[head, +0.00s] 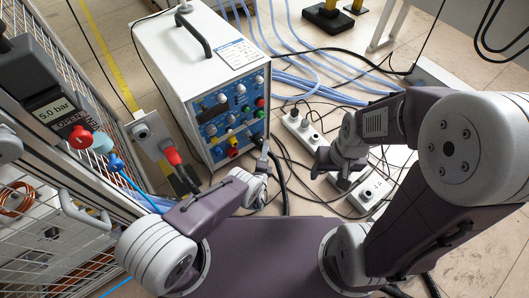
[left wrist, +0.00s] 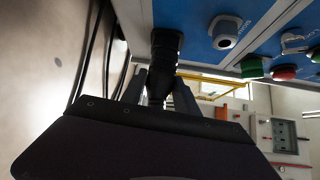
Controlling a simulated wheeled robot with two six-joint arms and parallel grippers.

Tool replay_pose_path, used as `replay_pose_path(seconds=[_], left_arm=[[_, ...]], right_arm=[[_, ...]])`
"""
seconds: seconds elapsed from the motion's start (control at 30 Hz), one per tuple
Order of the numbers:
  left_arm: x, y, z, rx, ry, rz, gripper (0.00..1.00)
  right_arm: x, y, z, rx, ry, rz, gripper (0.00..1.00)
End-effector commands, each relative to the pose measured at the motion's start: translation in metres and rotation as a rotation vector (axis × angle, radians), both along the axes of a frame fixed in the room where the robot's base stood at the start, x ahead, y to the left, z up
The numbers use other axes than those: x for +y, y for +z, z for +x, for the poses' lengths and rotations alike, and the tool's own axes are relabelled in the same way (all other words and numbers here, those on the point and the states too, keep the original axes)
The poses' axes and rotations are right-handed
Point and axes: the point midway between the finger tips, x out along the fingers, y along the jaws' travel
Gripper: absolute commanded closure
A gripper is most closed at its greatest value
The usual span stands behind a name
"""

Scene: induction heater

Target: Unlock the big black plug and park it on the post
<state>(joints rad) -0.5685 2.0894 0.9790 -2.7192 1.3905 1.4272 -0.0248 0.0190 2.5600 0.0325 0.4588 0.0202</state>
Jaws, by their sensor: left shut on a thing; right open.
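The big black plug (left wrist: 165,45) is ribbed and stands upright in the left wrist view, at the edge of the blue panel (left wrist: 215,50). My left gripper (left wrist: 160,95) is shut on its narrower lower part. Whether the plug is seated in a socket or free cannot be told. In the head view my left gripper (head: 263,160) is at the lower right of the heater's blue front panel (head: 225,115), and the plug is mostly hidden there. My right gripper (head: 335,170) is open and empty, apart from the heater. I cannot identify the post with certainty.
The white heater box (head: 170,55) has a black top handle. A grey wall box (head: 150,130) with a red plug (head: 171,154) stands left of it. White socket strips (head: 300,125) and loose cables lie to the right.

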Motion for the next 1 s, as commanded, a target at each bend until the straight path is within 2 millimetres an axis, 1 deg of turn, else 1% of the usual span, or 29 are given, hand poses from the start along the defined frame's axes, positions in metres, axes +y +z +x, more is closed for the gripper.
replay_pose_path(seconds=[0.03, 0.37, 0.8, 1.0], left_arm=[[0.001, -0.002, -0.001, -0.002, 0.001, -0.006, 1.00], [0.001, -0.002, -0.001, -0.006, 0.000, -0.012, 1.00], [0.001, -0.006, -0.001, -0.079, 0.000, -0.114, 1.00], [0.001, -0.003, -0.001, -0.091, 0.000, -0.129, 1.00]], right_arm=[[0.000, -0.002, 0.000, 0.000, 0.000, 0.000, 0.39], [0.000, -0.002, 0.000, 0.000, 0.000, 0.000, 0.39], [0.000, -0.023, 0.000, 0.000, 0.000, 0.000, 0.39], [0.000, -0.022, 0.000, 0.000, 0.000, 0.000, 0.39]])
